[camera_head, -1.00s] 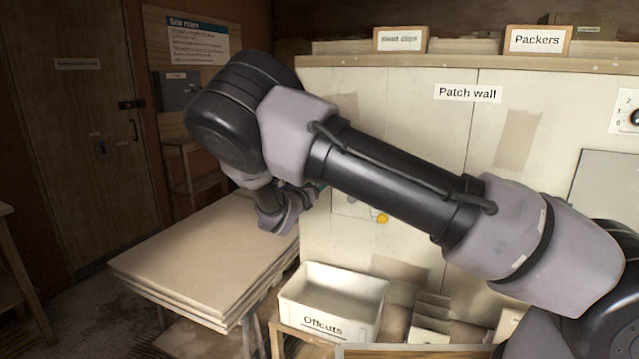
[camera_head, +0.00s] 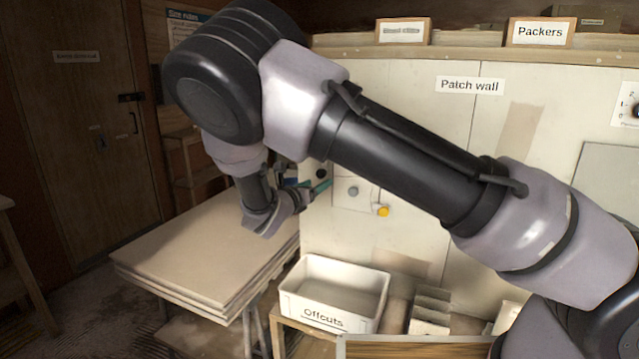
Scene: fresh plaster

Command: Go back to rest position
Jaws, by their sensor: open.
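My arm reaches across the view from the lower right, up to a bent elbow at the upper left, then down to the wrist. My gripper (camera_head: 318,186) is small and partly hidden behind the wrist and forearm, with a teal part showing at its tip. It is open, and I see nothing held in it. It is beside the left part of the patch wall (camera_head: 455,130), close to a pale plate with a grey knob (camera_head: 353,191) and a yellow knob (camera_head: 383,211). I cannot tell the gap between them.
A stack of boards (camera_head: 190,255) lies on a stand at the left, below the wrist. A white Offcuts bin (camera_head: 322,318) stands on a low bench. A door (camera_head: 85,130) is at the far left.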

